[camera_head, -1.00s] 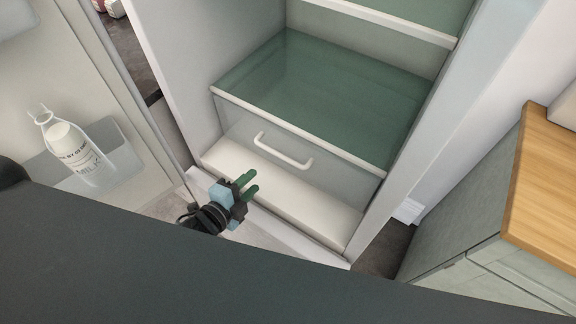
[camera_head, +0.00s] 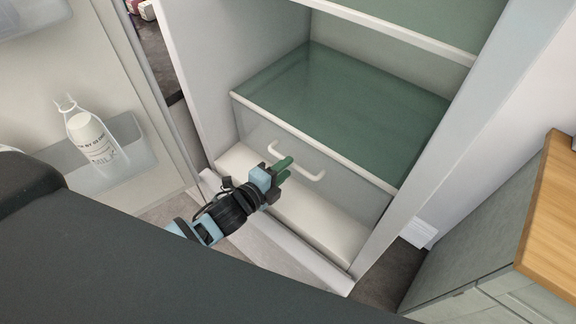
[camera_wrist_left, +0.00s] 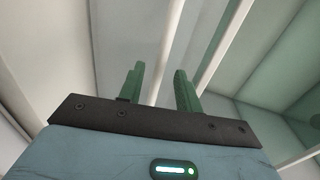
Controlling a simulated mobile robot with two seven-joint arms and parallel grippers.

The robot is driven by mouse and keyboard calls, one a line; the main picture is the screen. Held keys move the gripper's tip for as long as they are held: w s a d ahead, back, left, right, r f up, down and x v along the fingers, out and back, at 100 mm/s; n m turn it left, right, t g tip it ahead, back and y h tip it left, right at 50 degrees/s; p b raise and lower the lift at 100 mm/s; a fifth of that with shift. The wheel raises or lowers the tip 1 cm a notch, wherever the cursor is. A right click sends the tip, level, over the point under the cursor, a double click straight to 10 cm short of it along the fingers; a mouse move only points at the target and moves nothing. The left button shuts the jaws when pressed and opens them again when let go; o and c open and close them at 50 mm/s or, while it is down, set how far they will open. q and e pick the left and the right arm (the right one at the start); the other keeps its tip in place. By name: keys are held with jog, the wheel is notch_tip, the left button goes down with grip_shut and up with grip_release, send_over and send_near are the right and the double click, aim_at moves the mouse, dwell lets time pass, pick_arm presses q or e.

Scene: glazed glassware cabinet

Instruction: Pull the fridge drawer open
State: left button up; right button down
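The fridge drawer (camera_head: 352,192) is a clear-fronted box low in the open fridge, under a green glass shelf; it looks shut. Its white bar handle (camera_head: 312,177) is on the front face. My left gripper (camera_head: 289,168) is at the handle, its green fingers overlapping the handle's left part in the head view. In the left wrist view the two fingers (camera_wrist_left: 158,82) stand apart, and a white bar that looks like the handle (camera_wrist_left: 169,50) runs across the gap between them. I cannot tell whether the fingers touch it. My right gripper is not in view.
The fridge door (camera_head: 105,40) stands open at the left, with a milk bottle (camera_head: 92,138) in its bin. The fridge side wall (camera_head: 440,130) rises at the right. A cabinet with a wooden top (camera_head: 552,215) stands at far right. The floor of the fridge (camera_head: 325,225) below the drawer is bare.

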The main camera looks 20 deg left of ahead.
pick_arm(q)
jog(key=shift+x, duration=1)
grip_shut()
